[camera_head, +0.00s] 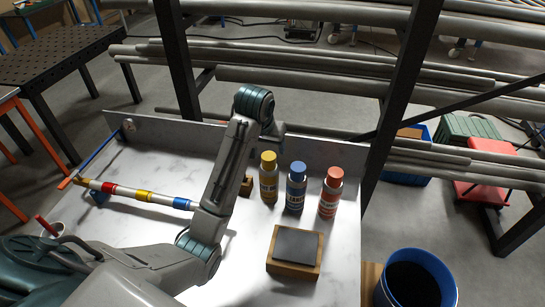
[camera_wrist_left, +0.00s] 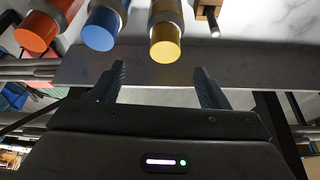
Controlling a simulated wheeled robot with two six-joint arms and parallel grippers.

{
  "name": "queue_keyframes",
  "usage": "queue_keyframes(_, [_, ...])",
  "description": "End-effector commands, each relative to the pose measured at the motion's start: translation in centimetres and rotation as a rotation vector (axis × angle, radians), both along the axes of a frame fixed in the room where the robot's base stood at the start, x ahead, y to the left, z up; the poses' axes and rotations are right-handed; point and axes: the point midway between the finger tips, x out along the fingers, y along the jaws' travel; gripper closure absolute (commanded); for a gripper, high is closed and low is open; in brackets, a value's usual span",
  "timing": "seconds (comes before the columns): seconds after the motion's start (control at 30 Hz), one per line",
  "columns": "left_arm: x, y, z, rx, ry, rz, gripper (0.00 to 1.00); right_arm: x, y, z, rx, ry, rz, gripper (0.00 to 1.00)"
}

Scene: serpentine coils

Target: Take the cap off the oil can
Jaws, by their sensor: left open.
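Three upright cans stand in a row on the marble-top table: one with a yellow cap (camera_head: 268,157), one with a blue cap (camera_head: 297,168) and one with a red cap (camera_head: 334,174). All three caps are on. The labels are too small to read, so I cannot tell which is the oil can. In the left wrist view the yellow cap (camera_wrist_left: 165,49) appears between my open fingertips and beyond them, apart from them. The blue cap (camera_wrist_left: 100,33) and red cap (camera_wrist_left: 35,35) are left of it. My left gripper (camera_wrist_left: 157,68) is empty; in the head view its fingers are mostly hidden behind my wrist.
A wooden block with a dark top (camera_head: 296,245) lies in front of the cans. A small wooden block (camera_head: 246,187) is left of them. A banded rod (camera_head: 143,195) lies at left. A low back wall (camera_head: 330,150) edges the table. A blue bucket (camera_head: 416,263) stands at right.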

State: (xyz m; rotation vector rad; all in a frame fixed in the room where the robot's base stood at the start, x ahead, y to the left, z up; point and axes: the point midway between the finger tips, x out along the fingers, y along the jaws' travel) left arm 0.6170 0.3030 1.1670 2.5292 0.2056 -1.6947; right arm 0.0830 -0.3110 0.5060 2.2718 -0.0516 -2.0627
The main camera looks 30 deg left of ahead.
Motion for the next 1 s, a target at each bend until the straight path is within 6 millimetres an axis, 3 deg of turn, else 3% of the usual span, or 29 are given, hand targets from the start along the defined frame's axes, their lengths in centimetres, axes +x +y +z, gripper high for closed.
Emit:
queue_keyframes(0.2, [0.8,0.2,-2.6,0.001,0.001,0.000,0.31,0.0,0.0,-3.1,0.000,0.001,0.000,0.64])
queue_keyframes(0.47, [2.1,0.5,-4.7,0.000,0.003,0.001,0.31,0.0,0.0,-2.1,0.000,0.000,0.000,0.64])
queue_keyframes(0.7, [3.7,1.4,-7.0,0.000,0.007,0.000,0.31,0.0,0.0,0.4,0.000,0.000,0.000,0.64])
queue_keyframes(0.83, [4.2,1.5,-8.6,0.000,0.004,0.000,0.31,-0.1,0.1,0.8,0.001,0.001,0.000,0.64])
queue_keyframes(1.0, [4.4,1.5,-9.1,0.001,0.001,-0.001,0.31,-0.1,0.1,0.7,0.001,0.002,0.000,0.64])
